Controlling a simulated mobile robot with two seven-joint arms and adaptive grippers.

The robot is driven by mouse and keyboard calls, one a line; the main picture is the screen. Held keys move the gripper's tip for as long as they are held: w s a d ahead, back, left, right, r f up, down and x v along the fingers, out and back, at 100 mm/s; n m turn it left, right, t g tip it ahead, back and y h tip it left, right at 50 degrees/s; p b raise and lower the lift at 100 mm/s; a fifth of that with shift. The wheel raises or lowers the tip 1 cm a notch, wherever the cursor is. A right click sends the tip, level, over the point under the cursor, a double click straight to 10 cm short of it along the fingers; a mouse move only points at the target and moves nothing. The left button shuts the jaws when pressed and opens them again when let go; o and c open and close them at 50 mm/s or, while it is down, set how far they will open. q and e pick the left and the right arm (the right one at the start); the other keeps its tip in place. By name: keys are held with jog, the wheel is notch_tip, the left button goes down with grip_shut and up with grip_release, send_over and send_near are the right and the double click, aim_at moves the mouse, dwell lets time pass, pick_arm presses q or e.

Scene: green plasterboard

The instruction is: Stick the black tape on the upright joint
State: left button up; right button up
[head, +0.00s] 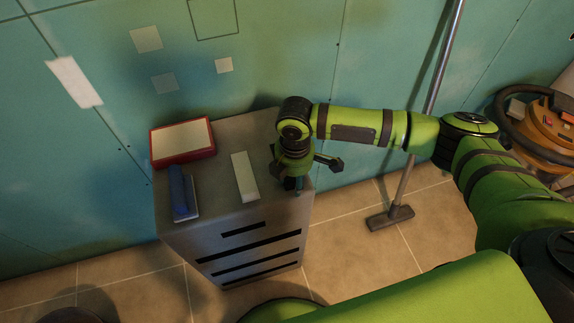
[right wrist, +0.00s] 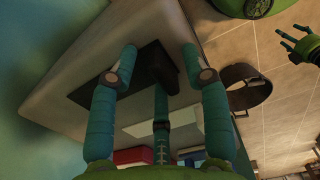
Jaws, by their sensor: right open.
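My right gripper (head: 300,178) is over the right end of the grey cabinet's top (head: 222,150). In the right wrist view its teal fingers (right wrist: 160,65) are spread around a dark flat patch (right wrist: 95,92) on the top, probably the black tape. I cannot tell whether they touch it. In the head view the gripper hides that spot. Thin upright joints run between the green wall boards, one (head: 338,44) behind the cabinet's right side; which one is meant is unclear. My left gripper (right wrist: 291,42) shows only at the right wrist view's edge, fingers apart and empty.
On the cabinet lie a white strip (head: 244,177), a blue-handled tool (head: 179,190) and a red-rimmed box (head: 182,141). Pale patches (head: 146,39) are on the wall. A floor nozzle (head: 390,217) with its tube and an orange vacuum cleaner (head: 547,125) stand to the right.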

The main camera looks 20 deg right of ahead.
jog(key=c, duration=0.9)
grip_shut()
jog(key=shift+r, duration=0.15)
